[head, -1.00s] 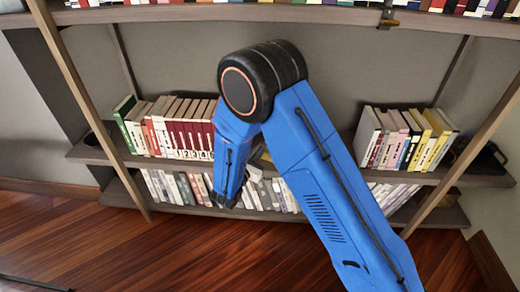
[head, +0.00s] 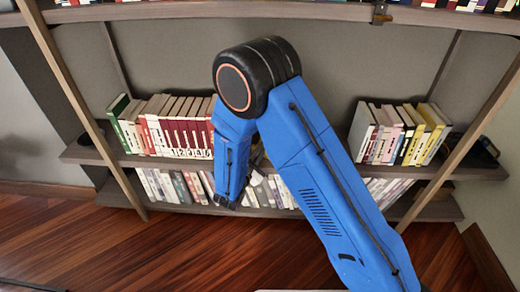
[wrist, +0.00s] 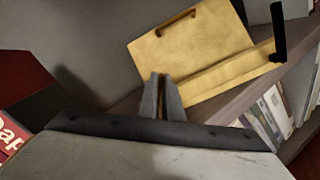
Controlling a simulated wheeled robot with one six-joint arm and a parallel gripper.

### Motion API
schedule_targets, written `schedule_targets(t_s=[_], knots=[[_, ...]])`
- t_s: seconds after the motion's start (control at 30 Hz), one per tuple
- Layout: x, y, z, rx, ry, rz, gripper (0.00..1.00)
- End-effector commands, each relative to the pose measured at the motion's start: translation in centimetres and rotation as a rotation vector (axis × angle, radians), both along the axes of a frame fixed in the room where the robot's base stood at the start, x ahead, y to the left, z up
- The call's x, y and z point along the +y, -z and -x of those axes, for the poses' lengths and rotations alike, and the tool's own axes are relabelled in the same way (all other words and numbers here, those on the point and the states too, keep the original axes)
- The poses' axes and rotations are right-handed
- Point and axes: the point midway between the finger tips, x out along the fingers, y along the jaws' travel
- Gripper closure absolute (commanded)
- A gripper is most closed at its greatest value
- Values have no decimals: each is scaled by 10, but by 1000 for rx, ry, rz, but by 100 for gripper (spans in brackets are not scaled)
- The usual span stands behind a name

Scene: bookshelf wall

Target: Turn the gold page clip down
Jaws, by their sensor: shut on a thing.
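In the wrist view, a yellow stand (wrist: 192,46) with a flat back plate and a front ledge (wrist: 225,78) sits on the shelf. A black upright clip (wrist: 279,32) is at the ledge's right end. My gripper (wrist: 162,78) is at the ledge's left end, its two grey fingers close together. They appear shut on the gold page clip, which the fingers hide; its angle cannot be told. A thin brown bar or slot (wrist: 175,22) shows near the plate's top. In the head view, my blue arm hides the stand and the gripper's grip.
In the head view, red and white books (head: 175,125) stand left of my arm and more books (head: 400,133) right of it on the same shelf (head: 335,171). A lower shelf holds a row of books (head: 275,192). The wooden floor (head: 190,255) in front is clear.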

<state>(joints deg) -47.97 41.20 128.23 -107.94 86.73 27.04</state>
Motion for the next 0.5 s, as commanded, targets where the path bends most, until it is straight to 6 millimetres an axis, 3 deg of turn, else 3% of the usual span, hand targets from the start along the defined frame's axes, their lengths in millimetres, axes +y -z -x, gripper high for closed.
schedule_targets(t_s=[0.4,0.5], knots=[[-1,1,0,-4,0,-9,100],[-1,1,0,-3,1,-9,75]])
